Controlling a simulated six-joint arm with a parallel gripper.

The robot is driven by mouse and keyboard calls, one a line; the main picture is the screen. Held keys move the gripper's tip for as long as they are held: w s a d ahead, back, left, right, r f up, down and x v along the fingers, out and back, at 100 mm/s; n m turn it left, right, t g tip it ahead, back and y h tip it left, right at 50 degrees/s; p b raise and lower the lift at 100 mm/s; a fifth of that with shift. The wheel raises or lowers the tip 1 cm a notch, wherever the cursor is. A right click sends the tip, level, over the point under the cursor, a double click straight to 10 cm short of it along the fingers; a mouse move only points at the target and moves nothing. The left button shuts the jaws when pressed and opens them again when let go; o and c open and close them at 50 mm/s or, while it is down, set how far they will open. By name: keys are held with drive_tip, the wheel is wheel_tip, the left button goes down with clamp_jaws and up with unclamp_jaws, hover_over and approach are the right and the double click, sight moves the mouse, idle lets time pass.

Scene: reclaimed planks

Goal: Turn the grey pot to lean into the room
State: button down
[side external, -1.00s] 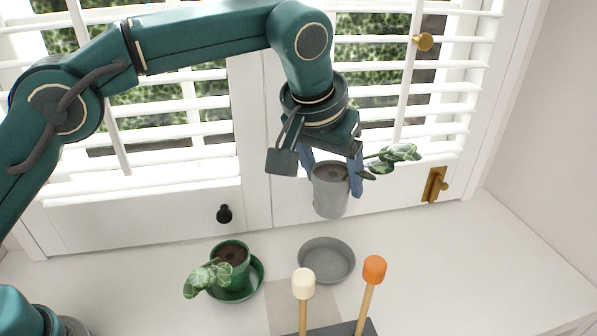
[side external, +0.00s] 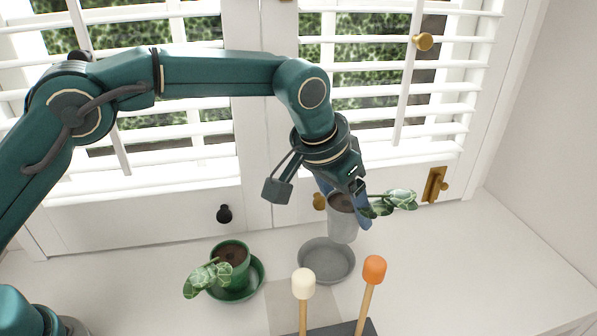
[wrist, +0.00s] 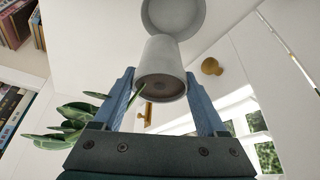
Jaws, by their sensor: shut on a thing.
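The grey pot (side external: 342,226) holds dark soil and a plant whose green, pale-veined leaves (side external: 396,201) reach out to the right. My gripper (side external: 343,205) is shut on the pot and holds it slightly tilted, above and a little right of the grey saucer (side external: 326,262). In the wrist view the pot (wrist: 166,58) sits between the two blue fingers (wrist: 165,100), with the leaves (wrist: 72,118) at the left. The saucer (wrist: 172,12) shows beyond the pot's base. Whether the base touches the saucer is unclear.
A green pot (side external: 230,262) with a leaning plant stands on a green saucer (side external: 258,285) to the left. Two sticks with a cream tip (side external: 303,284) and an orange tip (side external: 374,270) stand in front. White shutters (side external: 130,205) rise behind. The sill at right is clear.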

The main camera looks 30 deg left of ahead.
sight(329, 225)
drive_tip(key=f, duration=0.2)
drive_tip(key=s+a+f, duration=0.1)
drive_tip(key=shift+f+m, duration=0.2)
drive_tip(key=shift+m, duration=0.1)
drive_tip(key=shift+s+a+f, duration=0.1)
drive_tip(key=shift+a+f, duration=0.3)
drive_tip(key=shift+f, duration=1.45)
unclamp_jaws()
